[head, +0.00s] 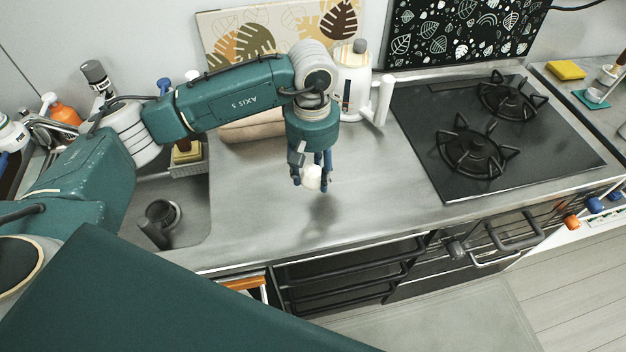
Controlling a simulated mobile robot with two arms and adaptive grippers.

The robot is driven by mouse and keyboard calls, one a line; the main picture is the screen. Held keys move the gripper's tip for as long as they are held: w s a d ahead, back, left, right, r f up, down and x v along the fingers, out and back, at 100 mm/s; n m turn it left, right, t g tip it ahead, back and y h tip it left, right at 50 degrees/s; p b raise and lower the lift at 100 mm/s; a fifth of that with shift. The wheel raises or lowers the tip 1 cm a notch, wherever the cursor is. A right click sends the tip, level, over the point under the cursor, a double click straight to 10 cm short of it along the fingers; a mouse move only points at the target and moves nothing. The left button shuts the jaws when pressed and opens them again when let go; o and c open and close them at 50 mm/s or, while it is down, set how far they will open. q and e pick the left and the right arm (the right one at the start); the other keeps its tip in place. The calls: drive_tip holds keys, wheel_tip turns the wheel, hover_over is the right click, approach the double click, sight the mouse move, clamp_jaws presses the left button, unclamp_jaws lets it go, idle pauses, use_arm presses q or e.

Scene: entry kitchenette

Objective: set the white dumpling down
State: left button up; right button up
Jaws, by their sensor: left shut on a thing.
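The white dumpling (311,177) is small and pale, held between the fingers of my left gripper (312,183). The gripper points down and is shut on it. Dumpling and gripper hang over the bare steel countertop (260,208), with a soft shadow on the counter just below and to the right. The dumpling appears apart from the surface. The fingers cover part of it. My right gripper does not show.
A black stove (490,135) with two burners lies to the right. The sink (190,222) with a dark cup (158,222) is to the left. A white kettle (354,85) and a tan object (252,128) stand behind the gripper. The counter around the gripper is clear.

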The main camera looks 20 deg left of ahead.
sight(313, 194)
use_arm(q)
drive_tip(key=shift+s+f, duration=0.15)
drive_tip(key=shift+f, duration=0.35)
drive_tip(key=shift+f+p, duration=0.45)
drive_tip(key=shift+f, duration=1.35)
drive_tip(key=shift+f, duration=0.15)
drive_tip(key=o, duration=1.2)
